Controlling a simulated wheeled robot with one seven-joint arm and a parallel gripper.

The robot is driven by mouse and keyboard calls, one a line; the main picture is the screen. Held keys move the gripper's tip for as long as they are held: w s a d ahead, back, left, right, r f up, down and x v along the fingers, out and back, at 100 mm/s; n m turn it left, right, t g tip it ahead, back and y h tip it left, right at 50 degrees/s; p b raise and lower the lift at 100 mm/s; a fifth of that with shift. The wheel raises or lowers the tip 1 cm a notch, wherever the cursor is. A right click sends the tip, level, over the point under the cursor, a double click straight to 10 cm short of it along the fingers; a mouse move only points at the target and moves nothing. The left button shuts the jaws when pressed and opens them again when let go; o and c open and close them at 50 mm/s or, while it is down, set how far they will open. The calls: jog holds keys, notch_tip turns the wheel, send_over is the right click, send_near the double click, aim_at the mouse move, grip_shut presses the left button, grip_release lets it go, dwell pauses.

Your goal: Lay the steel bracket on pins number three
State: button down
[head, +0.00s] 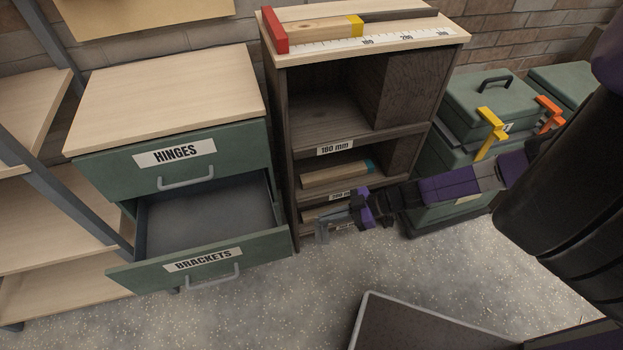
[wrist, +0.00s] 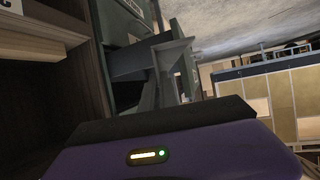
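My gripper (head: 357,207) is out in front of the dark shelf unit, to the right of the open drawer. It appears shut on the steel bracket (head: 334,221), a grey angled piece that sticks out from the fingers to the left and downward. The bracket also shows in the wrist view (wrist: 172,62), standing out beyond the dark edge of my gripper. The fingertips themselves are mostly hidden. The bracket is held in the air, apart from the drawer. I cannot make out any numbered pins in either view.
The drawer labelled BRACKETS (head: 203,260) is pulled out and looks empty. The HINGES drawer (head: 175,155) above is closed. The dark shelf unit (head: 290,125) holds wood blocks and a ruler on top. Green boxes (head: 490,105) stand right. A grey-rimmed surface (head: 430,318) is in front.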

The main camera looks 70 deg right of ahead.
jog(key=w+a+f+m+t+h+b, duration=0.15)
jog(key=w+a, duration=0.25)
jog(key=a, duration=0.5)
jog(key=w+a+f+m+g+b, duration=0.1)
jog(key=w+a+f+b, duration=0.2)
jog(key=a, duration=0.7)
jog(key=w+a+r+m+h+b, duration=0.2)
jog(key=w+a+r, duration=0.5)
jog(key=w+r, duration=0.4)
jog(key=shift+w+r+h, duration=0.25)
jog(key=shift+w+h, duration=0.6)
jog(key=shift+w, duration=0.3)
jog(key=shift+d+f+m+t+p, duration=0.15)
jog(key=shift+m+t+p, duration=0.15)
jog(key=shift+p, duration=0.3)
